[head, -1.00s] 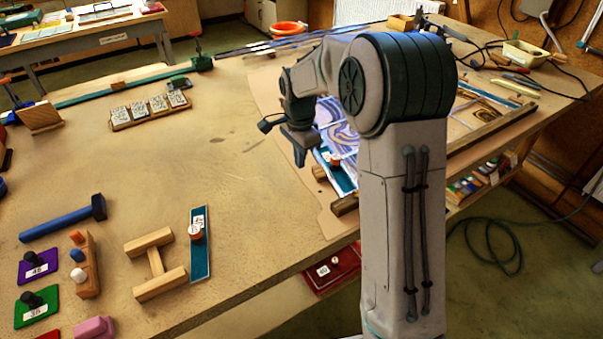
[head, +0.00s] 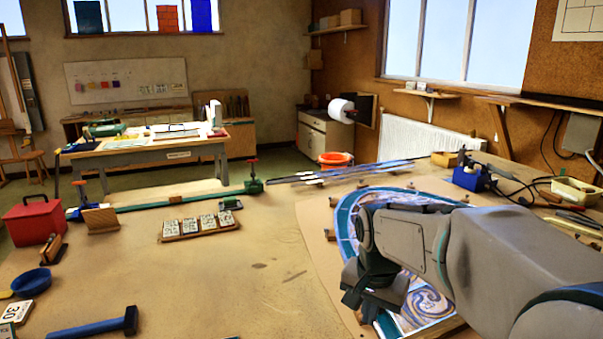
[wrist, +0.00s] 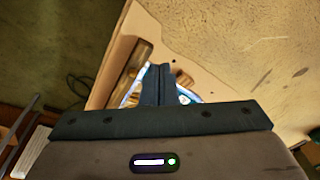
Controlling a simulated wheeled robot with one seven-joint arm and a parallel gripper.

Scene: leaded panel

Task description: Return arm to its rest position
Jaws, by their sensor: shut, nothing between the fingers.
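My gripper (head: 371,300) hangs over the near part of the leaded panel (head: 426,302) at the right of the bench in the head view. In the wrist view my gripper (wrist: 158,72) shows its two fingers together, with nothing between them. The panel, with blue and white swirled glass and a teal border, lies on a pale board (head: 318,248). My arm hides much of the panel. In the wrist view only slivers of it (wrist: 184,97) show beside the fingers.
A blue tool stand (head: 468,178) and a cream tray (head: 576,192) are at the back right. The bench middle is clear.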

